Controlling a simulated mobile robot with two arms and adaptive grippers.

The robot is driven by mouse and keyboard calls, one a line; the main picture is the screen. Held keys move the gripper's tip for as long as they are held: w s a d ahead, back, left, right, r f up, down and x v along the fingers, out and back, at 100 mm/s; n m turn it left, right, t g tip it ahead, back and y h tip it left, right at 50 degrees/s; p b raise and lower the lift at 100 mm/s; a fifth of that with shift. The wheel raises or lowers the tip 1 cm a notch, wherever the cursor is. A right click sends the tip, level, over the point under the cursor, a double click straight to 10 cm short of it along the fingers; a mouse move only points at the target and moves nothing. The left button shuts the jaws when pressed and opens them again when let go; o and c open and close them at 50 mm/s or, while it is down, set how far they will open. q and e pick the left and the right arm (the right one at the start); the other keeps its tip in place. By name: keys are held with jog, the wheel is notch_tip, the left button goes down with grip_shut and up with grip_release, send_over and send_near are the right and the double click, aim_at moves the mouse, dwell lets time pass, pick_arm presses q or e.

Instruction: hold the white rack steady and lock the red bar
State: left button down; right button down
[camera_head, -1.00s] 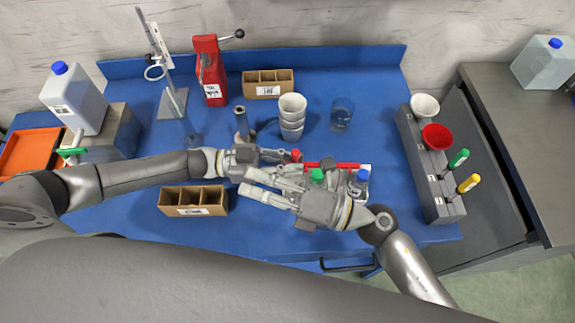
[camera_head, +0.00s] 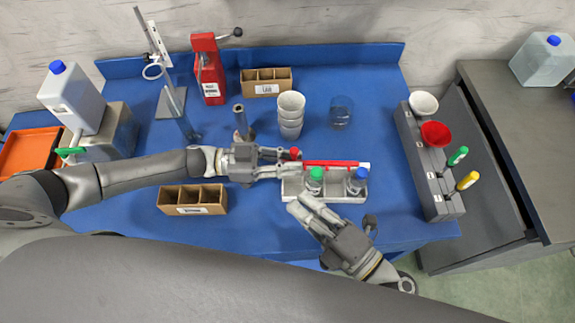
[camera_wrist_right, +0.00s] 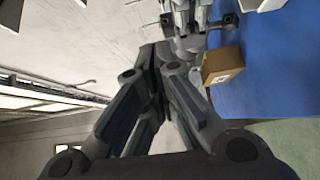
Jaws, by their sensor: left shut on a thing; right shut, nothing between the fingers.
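The white rack (camera_head: 290,187) stands on the blue table in the head view. It holds a green-capped bottle (camera_head: 315,181) and a blue-capped bottle (camera_head: 357,182). The red bar (camera_head: 332,163) lies along the rack's back edge. A red knob (camera_head: 295,153) shows at its left, close to my left fingers. My left gripper (camera_head: 291,164) is shut on the rack's left end; the fingers hide the exact contact. My right gripper (camera_head: 297,204) is shut and empty, just in front of the rack's front left. Its closed fingers (camera_wrist_right: 152,58) also show in the right wrist view.
A cardboard box (camera_head: 166,208) stands front left, below my left arm. Stacked cups (camera_head: 291,115), a blue glass (camera_head: 341,112) and a metal tube (camera_head: 241,122) stand behind the rack. A grey holder (camera_head: 428,180) stands at the right. The table right of the rack is clear.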

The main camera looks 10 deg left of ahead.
jog(key=w+a, duration=0.5)
jog(key=w, duration=0.2)
jog(key=shift+w+a, duration=0.2)
jog(key=shift+w, duration=0.15)
dwell(0.4)
jog(key=d, duration=0.3)
jog(key=shift+w, duration=0.4)
jog(key=s+a, duration=0.3)
jog(key=v, duration=0.9)
jog(key=shift+d, duration=0.4)
